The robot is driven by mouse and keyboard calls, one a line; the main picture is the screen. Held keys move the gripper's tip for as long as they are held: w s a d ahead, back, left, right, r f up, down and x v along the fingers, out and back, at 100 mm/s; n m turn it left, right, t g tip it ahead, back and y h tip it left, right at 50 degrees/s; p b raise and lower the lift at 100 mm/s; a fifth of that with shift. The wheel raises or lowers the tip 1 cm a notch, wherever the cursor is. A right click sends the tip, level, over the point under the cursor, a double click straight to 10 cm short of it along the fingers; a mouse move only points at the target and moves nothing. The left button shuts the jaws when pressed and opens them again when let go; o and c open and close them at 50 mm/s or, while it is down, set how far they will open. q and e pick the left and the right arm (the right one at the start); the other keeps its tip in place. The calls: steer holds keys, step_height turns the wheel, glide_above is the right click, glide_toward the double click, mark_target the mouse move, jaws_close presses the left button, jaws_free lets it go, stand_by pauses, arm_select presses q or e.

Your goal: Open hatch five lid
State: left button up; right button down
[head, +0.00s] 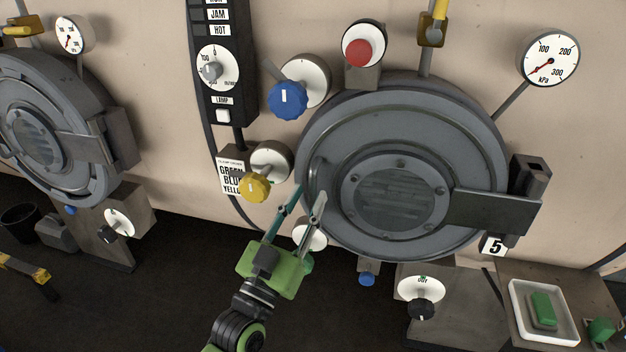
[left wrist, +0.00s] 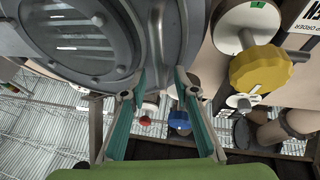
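The hatch five lid (head: 335,120) is a round grey metal lid with a bolted window (head: 390,190), and it looks shut. A number 5 plate (head: 495,245) is at its lower right. A curved handle-like part (head: 318,178) stands at the lid's left edge. My left gripper (head: 311,193) is open, with its two fingers pointing up at that left edge. In the left wrist view the open fingers (left wrist: 160,78) point at the grey lid rim (left wrist: 125,25); nothing is clearly held between them. Contact cannot be told. My right gripper is not in view.
A yellow knob (head: 256,188) and a blue knob (head: 287,100) stick out left of the lid. A dial (head: 421,290) and a white tray (head: 520,310) with a green block are below. Another hatch (head: 45,140) is at far left.

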mark_target(312, 191)
arm_select(q)
steer(key=shift+p+x, duration=0.35)
steer(key=shift+x, duration=1.4)
jaws_close()
